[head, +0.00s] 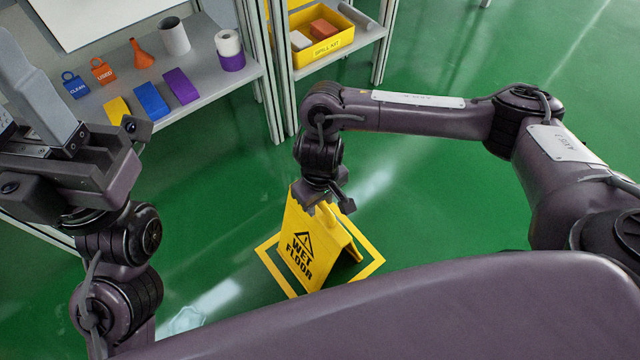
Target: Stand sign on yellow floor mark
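The yellow wet floor sign (302,250) stands upright in the head view, its two panels spread apart at the bottom. It stands within the yellow square floor mark (372,268), though part of the outline is hidden behind the sign. My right gripper (328,206) is just above and around the sign's top edge, pointing down. Its fingers look spread apart, one in front of the top and one out to the right. Whether they touch the sign is unclear. My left gripper (85,125) is at the left, away from the sign; its fingertips are not clearly shown.
A grey shelf (205,88) at the upper left holds tags, an orange funnel (141,54), rolls and coloured blocks. A yellow spill kit bin (325,48) sits on a rack beside it. Green floor right of the sign and behind it is clear.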

